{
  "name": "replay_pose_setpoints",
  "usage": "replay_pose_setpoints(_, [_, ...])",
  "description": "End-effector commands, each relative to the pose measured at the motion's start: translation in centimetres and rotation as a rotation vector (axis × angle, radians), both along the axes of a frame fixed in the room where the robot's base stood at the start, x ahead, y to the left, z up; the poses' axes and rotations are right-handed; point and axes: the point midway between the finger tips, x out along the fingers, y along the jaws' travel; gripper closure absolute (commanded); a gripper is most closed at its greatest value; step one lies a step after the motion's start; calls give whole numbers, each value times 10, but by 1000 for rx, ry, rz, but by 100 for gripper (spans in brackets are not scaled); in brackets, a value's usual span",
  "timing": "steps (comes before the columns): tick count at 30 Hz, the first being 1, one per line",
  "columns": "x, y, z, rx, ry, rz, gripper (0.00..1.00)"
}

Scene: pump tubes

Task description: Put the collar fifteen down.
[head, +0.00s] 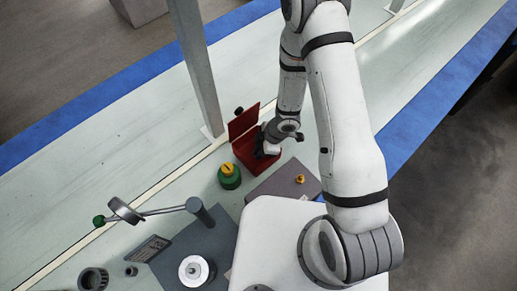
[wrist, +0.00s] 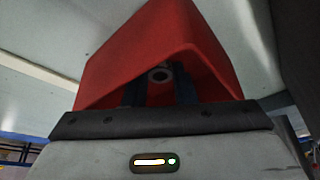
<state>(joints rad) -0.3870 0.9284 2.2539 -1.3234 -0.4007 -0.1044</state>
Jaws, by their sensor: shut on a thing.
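My gripper (head: 264,152) reaches down at the open red box in the head view. In the wrist view my gripper (wrist: 160,88) has its dark fingers close together in front of the red box (wrist: 205,45). A small grey ring (wrist: 160,75), which looks like the collar, shows between the fingertips, and the gripper is shut on it. In the head view the red box (head: 268,166) has its lid raised at the back. The collar is hidden there by my gripper. I cannot tell whether the collar touches the box.
A green jar with a yellow top (head: 229,178) stands left of the box. A brown-grey case (head: 280,186) with a yellow knob lies in front. A lever fixture (head: 200,212), a small plaque (head: 149,248) and a dark cylinder (head: 93,279) are lower left. The bench is clear farther left.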

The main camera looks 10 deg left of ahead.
Motion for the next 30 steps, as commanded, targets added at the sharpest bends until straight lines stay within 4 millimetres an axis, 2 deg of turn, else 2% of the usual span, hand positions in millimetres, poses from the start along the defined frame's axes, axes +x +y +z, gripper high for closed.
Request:
replay_pose_setpoints(3, [0, 0, -4, 0, 1, 0, 100])
replay_pose_setpoints(4, [0, 0, -3, 0, 0, 0, 74])
replay_pose_setpoints(11, [0, 0, -3, 0, 0, 0, 55])
replay_pose_setpoints(18, [0, 0, -2, 0, 0, 0, 54])
replay_pose_setpoints(22, [1, -1, 7, 0, -1, -1, 54])
replay_pose_setpoints(26, [3, -9, 28, 1, -3, -2, 54])
replay_pose_setpoints(30, [6, -21, 59, 1, -4, -2, 54])
